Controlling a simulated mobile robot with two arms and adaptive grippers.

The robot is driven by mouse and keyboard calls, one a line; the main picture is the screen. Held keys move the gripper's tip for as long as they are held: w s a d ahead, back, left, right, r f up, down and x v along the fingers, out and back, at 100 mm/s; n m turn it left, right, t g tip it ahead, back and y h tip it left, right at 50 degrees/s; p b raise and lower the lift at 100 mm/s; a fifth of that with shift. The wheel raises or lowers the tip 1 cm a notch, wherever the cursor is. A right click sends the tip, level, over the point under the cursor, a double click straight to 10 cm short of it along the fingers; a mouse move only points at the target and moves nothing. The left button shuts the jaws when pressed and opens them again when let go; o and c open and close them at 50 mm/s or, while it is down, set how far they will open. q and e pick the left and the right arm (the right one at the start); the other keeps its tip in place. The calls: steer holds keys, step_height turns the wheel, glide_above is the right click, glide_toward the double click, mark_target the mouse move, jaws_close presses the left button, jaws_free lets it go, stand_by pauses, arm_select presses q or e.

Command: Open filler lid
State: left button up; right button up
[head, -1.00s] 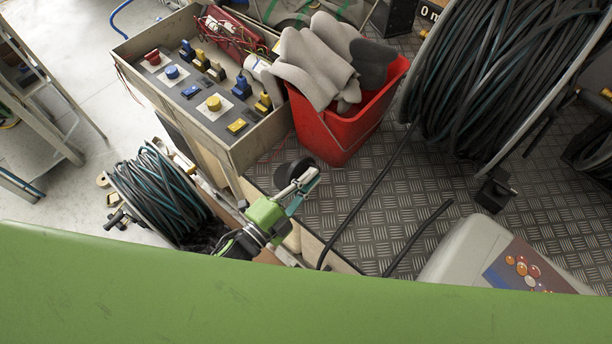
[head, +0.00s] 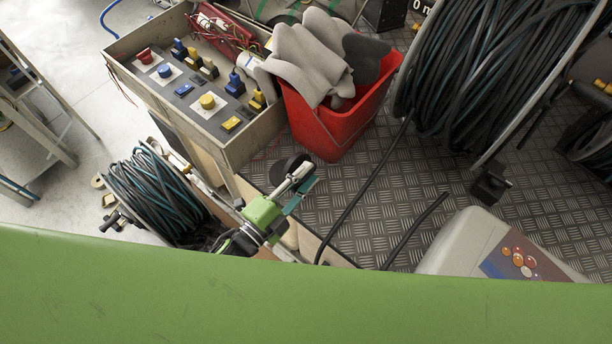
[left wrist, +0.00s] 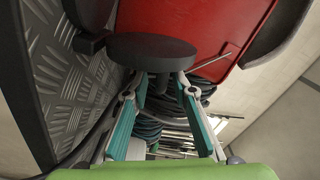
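My left gripper (head: 306,177) reaches from the lower left over the edge of the tread-plate floor. A black round disc (head: 286,168), perhaps the filler lid, is at its fingertips. In the left wrist view the disc (left wrist: 150,52) covers the far ends of the two teal-padded fingers. The fingers are apart, with a gap between them, and dark short parts show under the disc. I cannot tell whether the fingers touch or grip it. What the disc is fixed to is hidden. My right gripper is not in view.
A red basket with grey gloves (head: 338,135) stands just beyond the disc. A switch box (head: 200,100) is at upper left. Hose reels stand at left (head: 155,195) and right (head: 465,85). Black hoses (head: 370,190) cross the floor. A grey casing (head: 465,245) is at lower right.

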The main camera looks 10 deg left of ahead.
arm_select(q)
steer(key=v, duration=1.2)
steer(key=shift+d, duration=0.1)
steer(key=s+a+f+n+g+y, duration=0.2)
steer(key=a+f+n+y, duration=0.1)
steer(key=f, duration=0.6)
steer(key=s+a+f+n+g+y, duration=0.2)
steer(key=a+f+n, duration=0.15)
steer(key=f, duration=0.65)
steer(key=s+a+f+n+g+y, duration=0.2)
steer(key=a+f+n+y, duration=0.15)
steer(key=f, duration=0.55)
steer(key=s+a+f+n+g, duration=0.1)
steer(key=s+f+n+g, duration=0.2)
steer(key=s+f, duration=0.4)
steer(key=s+a+f+n+g+y, duration=0.1)
steer(key=s+f+n+g, duration=0.3)
steer(key=s, duration=1)
step_height(320, 180, down, 3)
steer(key=shift+a+f+n+g, duration=0.25)
steer(key=shift+a+n+g, duration=0.05)
steer(key=shift+g, duration=0.2)
steer(key=shift+y, duration=0.25)
steer(key=shift+s, duration=0.1)
